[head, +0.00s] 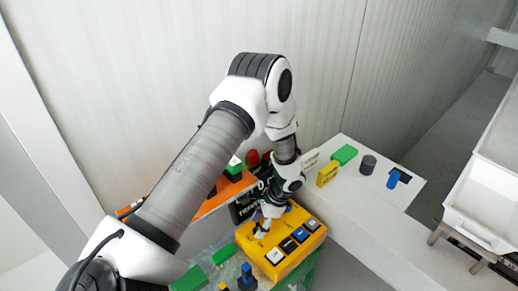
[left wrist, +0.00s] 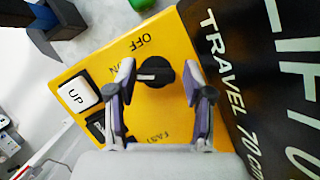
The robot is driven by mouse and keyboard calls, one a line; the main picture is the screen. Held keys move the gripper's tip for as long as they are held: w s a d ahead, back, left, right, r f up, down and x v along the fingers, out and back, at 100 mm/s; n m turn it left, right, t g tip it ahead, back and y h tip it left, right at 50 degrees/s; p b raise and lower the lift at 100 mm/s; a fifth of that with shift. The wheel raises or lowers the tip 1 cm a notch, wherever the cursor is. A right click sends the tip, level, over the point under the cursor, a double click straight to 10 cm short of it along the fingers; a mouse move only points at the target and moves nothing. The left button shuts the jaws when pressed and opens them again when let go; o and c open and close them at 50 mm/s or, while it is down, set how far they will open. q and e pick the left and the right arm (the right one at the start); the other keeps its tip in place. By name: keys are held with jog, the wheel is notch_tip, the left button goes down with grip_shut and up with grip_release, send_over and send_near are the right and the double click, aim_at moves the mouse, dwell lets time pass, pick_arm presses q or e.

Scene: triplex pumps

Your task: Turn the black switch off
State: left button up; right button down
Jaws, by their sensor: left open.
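The black switch (left wrist: 157,74) is a round knob on the yellow control box (left wrist: 100,55). A pale mark on its face points left in the left wrist view. The box face reads OFF and ON beside the knob and FAST farther along. My left gripper (left wrist: 159,72) is open, with one finger on each side of the knob; I cannot tell whether either finger touches it. My right gripper is not in view.
A white UP button (left wrist: 76,95) and a dark button are beside the knob. In the head view several square buttons line the box's front. A black lettered panel (left wrist: 245,85) adjoins the box.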

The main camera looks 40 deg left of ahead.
pick_arm(q)
jog(key=shift+d+r, duration=0.1)
jog(key=shift+d, duration=0.2)
jog(key=shift+c, duration=0.3)
jog(key=c, duration=0.6)
jog(key=shift+s, duration=0.1)
jog(key=shift+c, duration=1)
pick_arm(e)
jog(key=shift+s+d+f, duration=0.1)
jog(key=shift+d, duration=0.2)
